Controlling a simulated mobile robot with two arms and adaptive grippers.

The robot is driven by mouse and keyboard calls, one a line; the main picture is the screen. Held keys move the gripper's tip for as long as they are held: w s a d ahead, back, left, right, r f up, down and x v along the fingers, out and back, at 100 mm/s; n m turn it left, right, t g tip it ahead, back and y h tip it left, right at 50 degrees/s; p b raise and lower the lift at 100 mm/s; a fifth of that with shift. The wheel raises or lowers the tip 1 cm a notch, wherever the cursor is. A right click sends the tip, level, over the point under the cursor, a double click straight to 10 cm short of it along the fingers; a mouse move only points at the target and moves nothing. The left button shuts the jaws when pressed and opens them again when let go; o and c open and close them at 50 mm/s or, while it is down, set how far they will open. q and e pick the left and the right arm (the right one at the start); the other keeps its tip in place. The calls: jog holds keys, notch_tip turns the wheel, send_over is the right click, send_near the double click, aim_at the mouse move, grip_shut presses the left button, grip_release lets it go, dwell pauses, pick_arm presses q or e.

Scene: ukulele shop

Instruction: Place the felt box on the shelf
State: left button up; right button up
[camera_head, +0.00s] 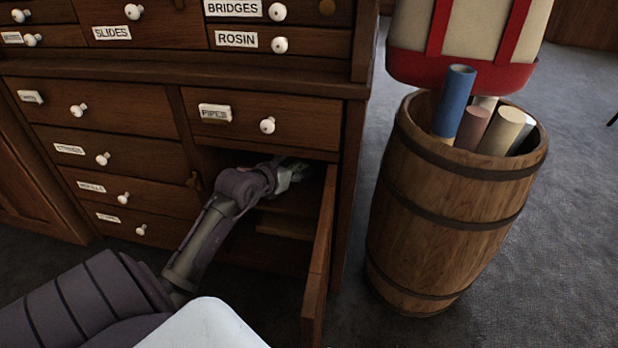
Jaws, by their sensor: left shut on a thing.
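My left gripper (289,174) reaches into the open compartment of the dark wooden cabinet, under the PIPES drawer. Its fingers are far inside and hard to make out. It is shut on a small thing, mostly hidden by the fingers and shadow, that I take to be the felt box. A wooden shelf (285,226) shows lower in the compartment, below the gripper. I cannot tell whether the held thing touches any surface. My right gripper is not in view.
The cabinet door (319,262) stands open to the right of my arm. A wooden barrel (440,225) with rolled tubes stands right of it, under a red and cream object (465,40). Closed labelled drawers (125,145) are at the left. Grey floor is clear at far right.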

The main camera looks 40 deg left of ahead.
pick_arm(q)
jog(key=w, duration=0.1)
jog(key=w+b, duration=0.1)
jog(key=w, duration=0.3)
jog(key=shift+a+b, duration=0.25)
jog(key=shift+b, duration=0.15)
jog(key=shift+w, duration=0.2)
notch_tip(320, 180, down, 4)
jog(key=b, duration=0.4)
jog(key=shift+w+r, duration=0.1)
jog(key=shift+r, duration=0.15)
jog(key=o, duration=0.8)
